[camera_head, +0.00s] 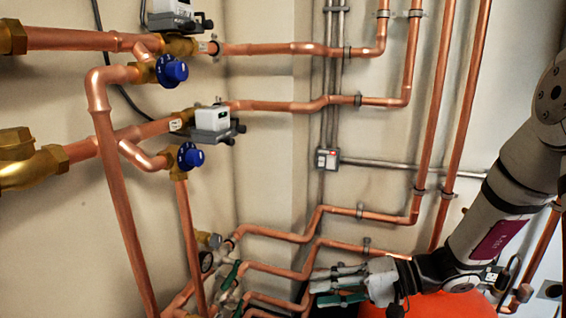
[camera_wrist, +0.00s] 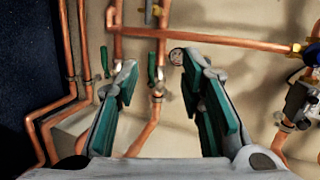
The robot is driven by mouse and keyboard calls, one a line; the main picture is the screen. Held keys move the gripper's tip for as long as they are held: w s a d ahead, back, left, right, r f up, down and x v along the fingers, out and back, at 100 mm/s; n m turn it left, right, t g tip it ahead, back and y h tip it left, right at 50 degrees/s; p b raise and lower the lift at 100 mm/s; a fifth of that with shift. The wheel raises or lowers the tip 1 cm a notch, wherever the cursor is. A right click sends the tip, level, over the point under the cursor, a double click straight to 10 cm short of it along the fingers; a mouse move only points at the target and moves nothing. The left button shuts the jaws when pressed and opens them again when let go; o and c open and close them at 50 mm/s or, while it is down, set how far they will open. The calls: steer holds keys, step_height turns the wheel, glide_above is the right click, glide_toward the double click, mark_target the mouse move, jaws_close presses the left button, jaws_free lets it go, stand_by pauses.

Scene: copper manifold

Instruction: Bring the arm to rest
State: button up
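My gripper (camera_head: 340,284) is at the lower middle of the head view, at the end of my arm, which comes in from the right. In the wrist view my gripper (camera_wrist: 163,95) has its two green-padded fingers spread wide apart, with nothing between the pads. Behind the fingers, green-handled valves (camera_wrist: 153,68) show on the copper pipes. In the head view the green-handled valves (camera_head: 231,276) are to the left of the fingertips, and the fingers seem apart from them.
Copper pipes (camera_head: 300,237) run along the wall, with blue-knobbed valves (camera_head: 172,70) at the upper left. A round gauge (camera_head: 207,262) sits by the lower valves. A red-orange rounded object (camera_head: 450,305) is below my arm. A grey switch box (camera_head: 327,159) is on the wall.

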steer(key=s+r+n+g+h+p, duration=0.1)
steer(key=s+r+g+h+p, duration=0.15)
steer(key=s+r+p, duration=0.75)
steer(key=s+r+n+g+h+p, duration=0.15)
steer(key=s+r+h+p, duration=0.3)
steer(key=r, duration=0.85)
steer(key=s+d+r+t+h+p, duration=0.2)
steer(key=s+r+p, duration=0.3)
steer(key=r, duration=0.3)
steer(key=s+d+r+t+h+p, duration=0.2)
steer(key=s+d+r+p, duration=0.3)
steer(key=r, duration=0.3)
steer(key=s+d+r+t+h+p, duration=0.2)
steer(key=s+d+r+p, duration=0.1)
steer(key=s+r+p, duration=0.2)
step_height(320, 180, up, 3)
steer(key=m+p, duration=0.1)
steer(key=p, duration=0.1)
steer(key=shift+s+d+h+p, duration=0.15)
steer(key=shift+d+h+p, duration=0.1)
steer(key=shift+h+p, duration=0.15)
steer(key=shift+f, duration=0.1)
